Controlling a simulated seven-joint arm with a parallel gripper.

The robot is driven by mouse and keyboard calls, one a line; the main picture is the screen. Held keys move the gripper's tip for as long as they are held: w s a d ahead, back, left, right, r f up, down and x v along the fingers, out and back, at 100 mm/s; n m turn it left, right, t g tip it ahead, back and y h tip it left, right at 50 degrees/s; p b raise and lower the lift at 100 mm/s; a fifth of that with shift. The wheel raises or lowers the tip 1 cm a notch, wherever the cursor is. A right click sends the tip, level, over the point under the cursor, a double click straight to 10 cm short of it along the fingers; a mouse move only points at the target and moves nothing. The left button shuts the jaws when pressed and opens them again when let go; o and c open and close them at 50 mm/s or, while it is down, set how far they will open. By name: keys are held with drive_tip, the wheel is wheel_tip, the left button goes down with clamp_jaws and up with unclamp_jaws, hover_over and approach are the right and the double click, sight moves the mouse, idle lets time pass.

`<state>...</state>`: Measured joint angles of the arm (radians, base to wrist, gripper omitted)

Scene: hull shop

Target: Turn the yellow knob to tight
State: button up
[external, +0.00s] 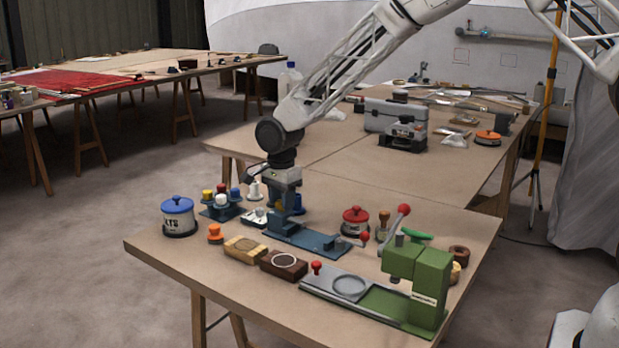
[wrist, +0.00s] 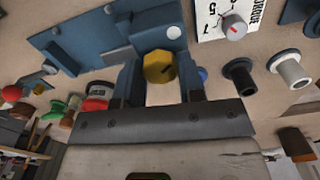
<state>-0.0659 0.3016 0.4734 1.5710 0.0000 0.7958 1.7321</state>
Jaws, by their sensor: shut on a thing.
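The yellow knob (wrist: 158,67) shows in the wrist view between my fingertips, on a blue fixture (wrist: 110,45). It is faceted, with a dark mark on its right side. My gripper (wrist: 160,82) is shut on it, one blue-grey finger on each side. In the external view my gripper (external: 284,178) points down at the blue fixture (external: 318,240), and the knob is hidden there. A white torque dial (wrist: 230,20) with a grey knob and red pointer lies beside the fixture. No word for tight is readable.
A green press (external: 418,280) with a red-ended lever stands at the right. Wooden block (external: 245,248), dark block (external: 284,264) and blue-lidded tin (external: 178,216) lie in front and left. A blue rack of coloured knobs (external: 221,208) is close to my gripper.

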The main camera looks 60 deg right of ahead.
drive_tip(key=shift+r+m, duration=0.1)
drive_tip(key=shift+m, duration=0.5)
drive_tip(key=o, duration=0.9)
drive_tip(key=shift+r, duration=3.85)
